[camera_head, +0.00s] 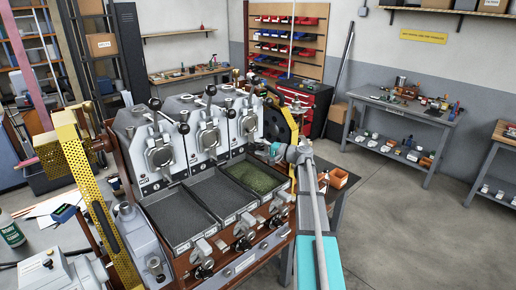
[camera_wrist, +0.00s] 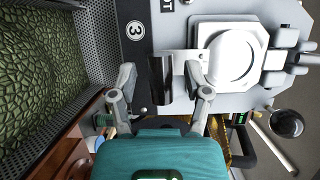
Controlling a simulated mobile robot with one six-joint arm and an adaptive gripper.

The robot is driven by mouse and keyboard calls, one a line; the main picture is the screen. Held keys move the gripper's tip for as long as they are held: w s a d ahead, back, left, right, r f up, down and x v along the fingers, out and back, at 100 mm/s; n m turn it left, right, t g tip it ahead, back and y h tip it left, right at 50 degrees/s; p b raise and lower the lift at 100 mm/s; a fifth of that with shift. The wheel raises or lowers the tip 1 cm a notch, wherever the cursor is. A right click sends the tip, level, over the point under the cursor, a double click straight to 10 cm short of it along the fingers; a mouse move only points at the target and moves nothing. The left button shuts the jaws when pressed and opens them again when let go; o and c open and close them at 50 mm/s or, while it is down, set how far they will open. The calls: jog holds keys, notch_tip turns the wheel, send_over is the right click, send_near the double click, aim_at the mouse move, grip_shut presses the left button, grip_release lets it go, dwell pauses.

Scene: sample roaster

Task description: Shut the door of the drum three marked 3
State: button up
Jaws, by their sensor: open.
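Drum three (camera_head: 248,122) is the rightmost of three drum fronts in the head view. In the wrist view its dark plate with a white 3 (camera_wrist: 135,30) shows at the top, beside a pale front with a round disc (camera_wrist: 232,55). My gripper (camera_wrist: 161,75) is open in front of this drum, with nothing held; touching is unclear. It also shows in the head view (camera_head: 272,150).
A mesh tray of green beans (camera_head: 256,178) sits below drum three; it shows in the wrist view (camera_wrist: 45,50) too. Two grey trays (camera_head: 178,213) lie left of it. Levers with dark knobs (camera_head: 211,90) stick up from the drums. The floor at right (camera_head: 410,225) is clear.

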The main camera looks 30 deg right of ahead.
jog(key=v, duration=1.2)
jog(key=shift+f, duration=0.1)
jog(key=shift+s+d, duration=0.2)
jog(key=shift+s, duration=0.6)
jog(key=shift+s+d, duration=0.2)
jog(key=shift+s, duration=0.6)
jog(key=shift+s+d, duration=0.2)
jog(key=shift+s, duration=0.6)
notch_tip(320, 180, up, 6)
jog(key=p, duration=0.6)
